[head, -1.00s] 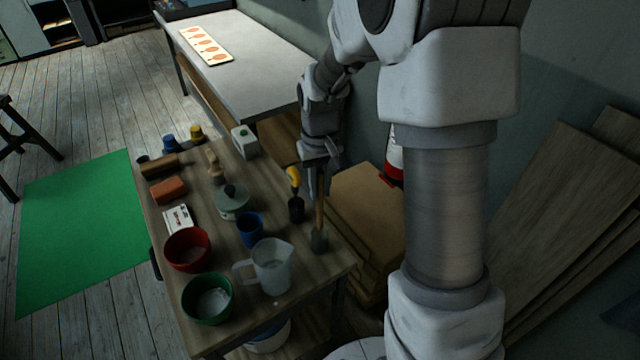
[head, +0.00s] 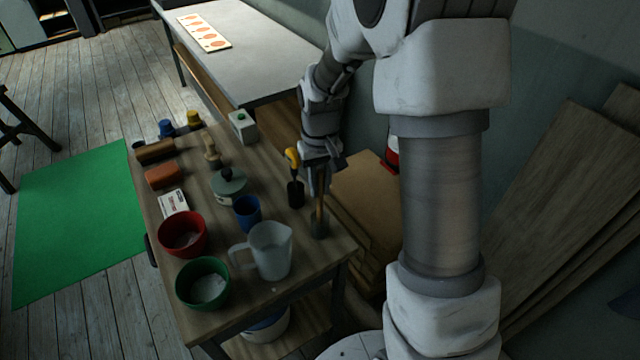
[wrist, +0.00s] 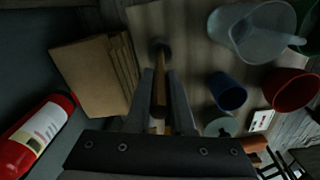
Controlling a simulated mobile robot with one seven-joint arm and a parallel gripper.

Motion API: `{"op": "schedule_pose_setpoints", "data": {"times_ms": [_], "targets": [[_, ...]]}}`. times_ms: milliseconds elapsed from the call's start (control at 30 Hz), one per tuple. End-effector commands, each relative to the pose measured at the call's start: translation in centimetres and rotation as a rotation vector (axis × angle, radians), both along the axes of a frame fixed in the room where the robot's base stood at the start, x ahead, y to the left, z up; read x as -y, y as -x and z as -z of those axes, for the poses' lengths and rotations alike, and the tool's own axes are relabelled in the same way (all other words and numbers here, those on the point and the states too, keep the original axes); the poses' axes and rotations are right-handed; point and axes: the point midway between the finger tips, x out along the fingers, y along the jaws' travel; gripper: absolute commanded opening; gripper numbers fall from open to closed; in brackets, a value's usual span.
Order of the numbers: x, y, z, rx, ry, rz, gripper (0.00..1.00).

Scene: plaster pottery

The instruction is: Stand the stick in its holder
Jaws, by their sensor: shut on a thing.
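My gripper (head: 318,186) is shut on the stick, a thin brown wooden rod, near the right edge of the work table. The stick (head: 319,212) points down, roughly upright, below the fingers. In the wrist view the stick (wrist: 160,82) runs between the fingers (wrist: 160,100) toward a small dark round holder (wrist: 160,47). The holder (head: 319,229) stands at the table's right side in the head view. The stick's lower end overlaps the holder in both views; how deep it sits inside cannot be told.
A clear jug (head: 270,250), blue cup (head: 247,212), red bowl (head: 182,234) and green bowl (head: 203,283) stand nearby. Cardboard (head: 365,195) lies right of the table.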

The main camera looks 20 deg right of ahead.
Motion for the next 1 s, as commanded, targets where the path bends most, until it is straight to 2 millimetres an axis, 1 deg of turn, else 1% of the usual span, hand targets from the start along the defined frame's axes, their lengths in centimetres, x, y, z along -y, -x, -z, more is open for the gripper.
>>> {"op": "schedule_pose_setpoints", "data": {"times_ms": [33, 67, 100, 233, 267, 533, 667, 767, 867, 1000], "targets": [[0.0, 0.0, 0.0, 0.000, 0.000, 0.000, 0.00], [0.0, 0.0, 0.0, 0.000, 0.000, 0.000, 0.23], [0.0, 0.0, 0.0, 0.000, 0.000, 0.000, 0.30], [0.0, 0.0, 0.0, 0.000, 0.000, 0.000, 0.53], [0.0, 0.0, 0.0, 0.000, 0.000, 0.000, 0.56], [0.0, 0.0, -0.1, 0.000, 0.000, 0.000, 0.56], [0.0, -0.1, -0.9, 0.003, 0.000, 0.000, 0.56], [0.0, -0.1, -2.5, 0.005, 0.000, 0.000, 0.56], [0.0, -0.2, -4.8, 0.007, 0.000, 0.000, 0.56], [0.0, -0.2, -8.3, 0.007, 0.000, 0.000, 0.56]]}}
